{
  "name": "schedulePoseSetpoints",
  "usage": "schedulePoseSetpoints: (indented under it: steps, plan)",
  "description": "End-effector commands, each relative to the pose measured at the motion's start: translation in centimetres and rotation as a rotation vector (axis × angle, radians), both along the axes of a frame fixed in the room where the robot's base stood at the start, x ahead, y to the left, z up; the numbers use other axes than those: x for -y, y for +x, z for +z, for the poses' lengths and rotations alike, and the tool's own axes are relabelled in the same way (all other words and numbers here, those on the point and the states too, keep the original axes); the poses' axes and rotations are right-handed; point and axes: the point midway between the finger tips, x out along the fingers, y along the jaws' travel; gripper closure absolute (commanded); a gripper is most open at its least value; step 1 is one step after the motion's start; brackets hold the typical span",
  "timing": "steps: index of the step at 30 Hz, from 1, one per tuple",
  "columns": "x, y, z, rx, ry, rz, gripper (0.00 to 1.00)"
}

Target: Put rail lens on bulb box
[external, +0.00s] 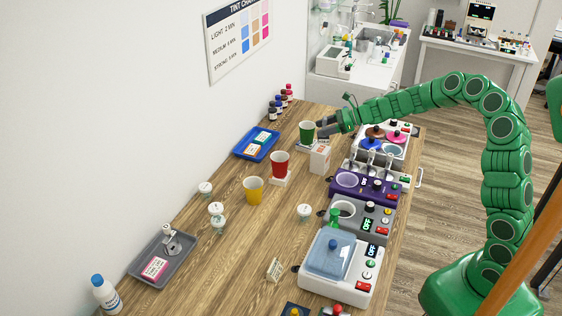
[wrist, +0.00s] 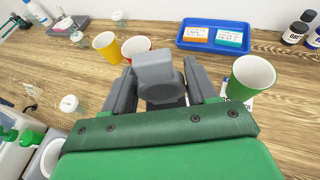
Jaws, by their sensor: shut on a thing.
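My gripper (wrist: 160,82) is shut on a grey block with a rounded part, which seems to be the rail lens (wrist: 154,68); it sits between the two grey fingers. In the external view my gripper (external: 328,126) is above the table, just right of the green cup; what it holds is hard to make out there. A white upright box with small print (external: 320,158), likely the bulb box, stands on the table below the gripper and apart from it. In the wrist view this box cannot be made out; my gripper and hand cover the middle.
A green cup (external: 307,132) stands close left of the gripper. A red cup (external: 280,164) and a yellow cup (external: 253,189) stand nearer. A blue tray (external: 245,154) lies by the wall. Several machines, including a purple one (external: 345,191), line the right edge.

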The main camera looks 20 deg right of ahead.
Motion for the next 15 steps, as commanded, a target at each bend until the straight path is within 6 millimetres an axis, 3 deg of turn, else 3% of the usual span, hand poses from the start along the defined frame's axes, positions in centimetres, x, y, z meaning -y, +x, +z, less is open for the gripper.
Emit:
schedulePoseSetpoints:
  steps: [8,15]
  plan:
    - [-0.3,0.7,-1.1,-0.002,-0.001,0.001,0.77]
    - [-0.3,0.7,-3.9,-0.003,-0.001,-0.001,0.77]
